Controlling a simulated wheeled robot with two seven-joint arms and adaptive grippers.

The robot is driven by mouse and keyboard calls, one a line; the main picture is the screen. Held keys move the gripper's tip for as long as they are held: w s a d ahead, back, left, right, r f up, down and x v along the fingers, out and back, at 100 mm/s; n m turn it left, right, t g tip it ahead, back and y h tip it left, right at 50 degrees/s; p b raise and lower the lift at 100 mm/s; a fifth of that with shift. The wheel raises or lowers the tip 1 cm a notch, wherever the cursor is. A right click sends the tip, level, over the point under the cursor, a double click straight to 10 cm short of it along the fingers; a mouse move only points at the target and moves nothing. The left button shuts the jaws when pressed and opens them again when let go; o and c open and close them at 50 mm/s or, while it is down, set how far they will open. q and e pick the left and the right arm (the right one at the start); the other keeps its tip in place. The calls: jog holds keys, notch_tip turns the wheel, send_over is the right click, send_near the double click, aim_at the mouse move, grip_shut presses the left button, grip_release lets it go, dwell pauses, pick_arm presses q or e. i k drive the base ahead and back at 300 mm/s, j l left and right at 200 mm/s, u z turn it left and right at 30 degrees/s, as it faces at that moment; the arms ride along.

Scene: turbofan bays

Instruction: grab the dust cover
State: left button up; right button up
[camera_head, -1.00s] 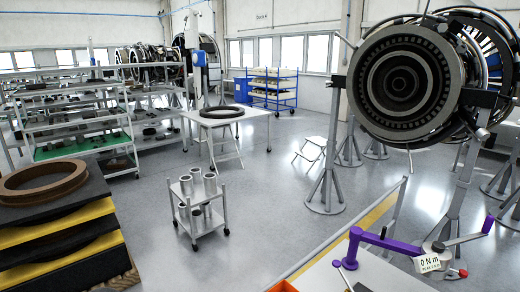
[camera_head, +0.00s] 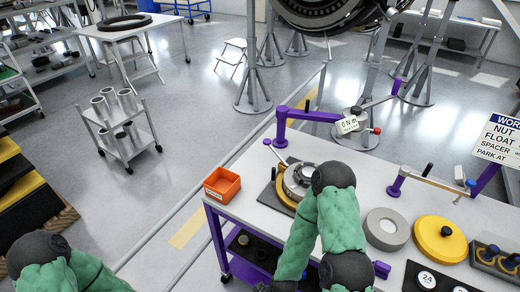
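A yellow round disc with a black knob, which looks like the dust cover (camera_head: 427,247), lies flat on the white workbench (camera_head: 384,182) at the right. Nothing of mine touches it. My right arm, in a green sleeve, rises over the bench's front middle, left of the disc. It bends back down to the bottom edge, where only a dark part of it shows; its gripper is not visible. My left arm's green sleeve and dark joint show at the bottom left, off the bench, with its gripper outside the picture.
A grey ring (camera_head: 376,233) lies just left of the yellow disc. A metal round part (camera_head: 291,185) sits partly behind my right arm. An orange bin (camera_head: 222,185) stands at the bench's left end. A purple arm with a display (camera_head: 312,115) and a purple-based tool (camera_head: 395,188) stand behind.

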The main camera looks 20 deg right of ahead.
aim_at(440, 239)
jog(key=z, duration=2.45)
jog(key=l+u, duration=0.2)
jog(key=u, duration=0.2)
jog(key=l+u, duration=0.2)
jog(key=u, duration=0.2)
jog(key=l+u, duration=0.25)
jog(key=u, duration=0.2)
jog(key=i, duration=0.05)
